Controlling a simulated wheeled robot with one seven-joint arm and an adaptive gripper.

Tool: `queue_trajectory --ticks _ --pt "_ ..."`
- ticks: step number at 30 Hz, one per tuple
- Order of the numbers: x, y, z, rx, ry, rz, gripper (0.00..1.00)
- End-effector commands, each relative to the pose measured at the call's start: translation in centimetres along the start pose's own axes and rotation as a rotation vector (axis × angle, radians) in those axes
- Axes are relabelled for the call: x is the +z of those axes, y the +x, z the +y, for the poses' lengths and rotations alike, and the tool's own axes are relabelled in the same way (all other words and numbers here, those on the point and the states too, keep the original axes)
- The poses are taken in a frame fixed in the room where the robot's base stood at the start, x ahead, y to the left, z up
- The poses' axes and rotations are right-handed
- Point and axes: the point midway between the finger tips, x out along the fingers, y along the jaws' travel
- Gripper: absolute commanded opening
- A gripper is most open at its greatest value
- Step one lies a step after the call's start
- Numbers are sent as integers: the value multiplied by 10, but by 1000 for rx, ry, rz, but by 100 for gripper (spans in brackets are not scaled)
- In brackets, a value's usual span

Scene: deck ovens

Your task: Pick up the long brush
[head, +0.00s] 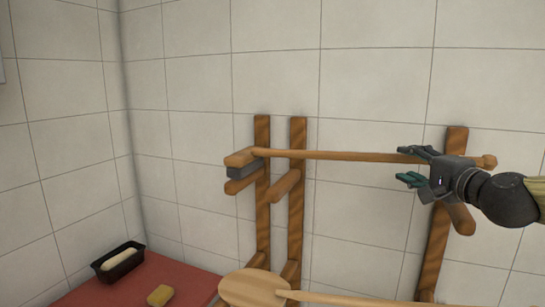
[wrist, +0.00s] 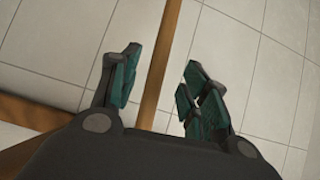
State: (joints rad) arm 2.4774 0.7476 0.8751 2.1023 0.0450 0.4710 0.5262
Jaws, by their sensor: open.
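The long brush (head: 345,155) lies level across the upper pegs of a wooden wall rack. Its wooden head with a grey underside (head: 242,163) is at the left end, and its handle runs right to a knob (head: 489,162). My gripper (head: 408,165) is open at the right part of the handle, one finger level with the handle and one lower. In the wrist view the handle (wrist: 160,65) runs between the open fingers (wrist: 160,88), with gaps on both sides. The fingers do not appear closed on it.
The wooden rack (head: 264,215) stands against the tiled wall. Below is a wooden peel (head: 255,288) with a long handle. A red surface (head: 190,280) at lower left bears a black tin with dough (head: 118,262) and a small yellowish piece (head: 160,296).

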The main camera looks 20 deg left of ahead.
Motion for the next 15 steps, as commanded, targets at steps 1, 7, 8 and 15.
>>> queue_trajectory --ticks 1,7,8,15 --pt "1 5 0 2 0 -1 46" --pt "1 16 1 0 1 -1 46" --pt "1 16 1 1 1 -2 46" --pt "4 33 -2 3 1 -6 46"
